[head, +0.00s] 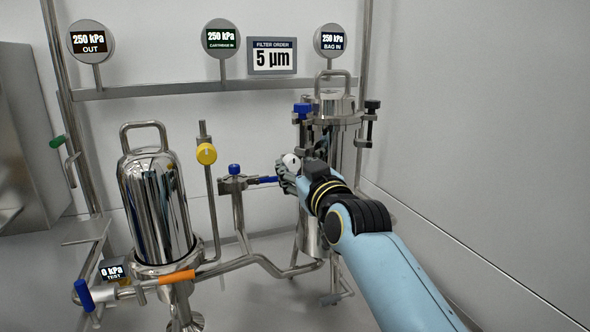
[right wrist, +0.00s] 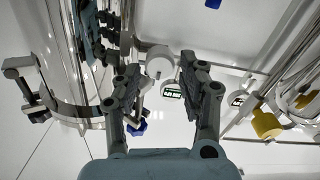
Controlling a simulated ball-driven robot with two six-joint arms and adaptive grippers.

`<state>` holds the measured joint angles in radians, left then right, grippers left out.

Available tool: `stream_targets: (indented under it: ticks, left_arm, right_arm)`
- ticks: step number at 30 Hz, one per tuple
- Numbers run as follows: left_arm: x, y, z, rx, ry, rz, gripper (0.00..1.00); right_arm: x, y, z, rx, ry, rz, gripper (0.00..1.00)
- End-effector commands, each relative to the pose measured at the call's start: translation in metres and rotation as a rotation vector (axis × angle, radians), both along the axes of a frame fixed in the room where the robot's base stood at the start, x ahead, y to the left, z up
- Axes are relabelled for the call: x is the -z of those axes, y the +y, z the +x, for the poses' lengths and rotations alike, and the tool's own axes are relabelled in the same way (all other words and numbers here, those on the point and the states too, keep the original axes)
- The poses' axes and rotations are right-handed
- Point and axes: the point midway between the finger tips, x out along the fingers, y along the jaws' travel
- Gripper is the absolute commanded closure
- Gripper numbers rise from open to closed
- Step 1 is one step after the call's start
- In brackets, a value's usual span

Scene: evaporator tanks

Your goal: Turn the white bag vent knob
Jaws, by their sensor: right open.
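The white bag vent knob (head: 291,161) is a small round knob beside the tall steel bag housing (head: 343,150) in the head view. In the right wrist view the white knob (right wrist: 159,62) shows between the fingertips, with a gap on both sides. My right gripper (head: 287,175) is at the knob, its fingers partly overlapping in the head view. In the right wrist view my right gripper (right wrist: 160,78) is open, one finger on each side of the knob. I cannot tell how deep the knob sits between the fingers. My left gripper is not in view.
A blue knob (head: 303,110) and a black clamp handle (head: 372,106) sit high on the bag housing. A blue-handled valve (head: 265,180) is just left of my gripper. A yellow knob (head: 206,154) and the cartridge housing (head: 155,210) stand further left. The right wall is bare.

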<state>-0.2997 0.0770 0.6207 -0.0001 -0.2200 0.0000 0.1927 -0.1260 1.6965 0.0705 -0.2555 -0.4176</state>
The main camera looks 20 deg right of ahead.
Motion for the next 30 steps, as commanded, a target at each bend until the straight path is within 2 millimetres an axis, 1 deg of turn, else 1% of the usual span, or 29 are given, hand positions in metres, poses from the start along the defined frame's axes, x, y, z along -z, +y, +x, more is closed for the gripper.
stream_targets:
  ticks: [1,4,13,22,23,30]
  left_arm:
    - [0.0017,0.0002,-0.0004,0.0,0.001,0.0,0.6]
    - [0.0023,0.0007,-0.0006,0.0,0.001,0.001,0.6]
    - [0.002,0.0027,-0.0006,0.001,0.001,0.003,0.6]
    - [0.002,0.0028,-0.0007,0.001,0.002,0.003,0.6]
    - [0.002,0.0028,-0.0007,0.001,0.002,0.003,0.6]
    - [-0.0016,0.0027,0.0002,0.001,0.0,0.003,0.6]
  right_arm:
    - [0.0007,0.0,0.0058,0.0,0.0,-0.001,0.58]
    - [0.0003,0.0003,0.0123,0.0,0.0,0.0,0.58]
    - [0.0001,0.0004,0.0142,0.0,0.001,0.001,0.58]
    - [0.0002,0.0004,0.0141,0.0,0.001,0.001,0.98]
    - [0.0002,0.0004,0.014,0.0,0.001,0.001,1.0]
    - [-0.0008,0.0004,0.014,0.0,0.002,0.025,1.0]
